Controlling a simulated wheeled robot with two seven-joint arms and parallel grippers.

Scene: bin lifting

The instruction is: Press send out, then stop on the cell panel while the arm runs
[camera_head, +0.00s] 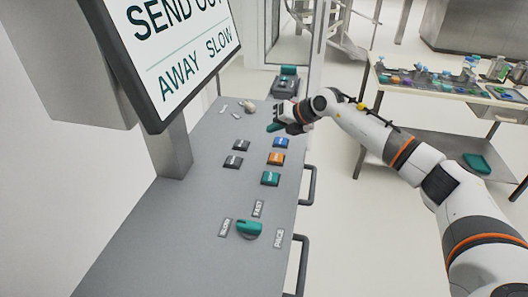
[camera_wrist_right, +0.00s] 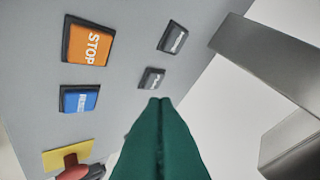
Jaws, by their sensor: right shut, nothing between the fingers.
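The cell panel (camera_head: 222,190) is a grey slanted console. On it are a blue button (camera_head: 280,143), an orange button (camera_head: 276,158), a teal button (camera_head: 270,178) and two dark buttons (camera_head: 241,145); their labels are too small to read in the head view. In the right wrist view the orange button (camera_wrist_right: 88,42) reads STOP, with the blue button (camera_wrist_right: 80,99) beside it. My right gripper (camera_head: 275,127) is shut and empty, above the panel just beyond the blue button. Its green fingers (camera_wrist_right: 158,104) show in the wrist view. My left gripper is out of view.
A screen (camera_head: 170,40) reading "SEND OUT" and "AWAY SLOW" stands over the panel's left. A teal knob (camera_head: 248,229) sits near the front. A red mushroom button (camera_wrist_right: 74,168) on yellow is near my fingers. Handles (camera_head: 309,185) line the right edge. A cluttered table (camera_head: 450,92) stands behind.

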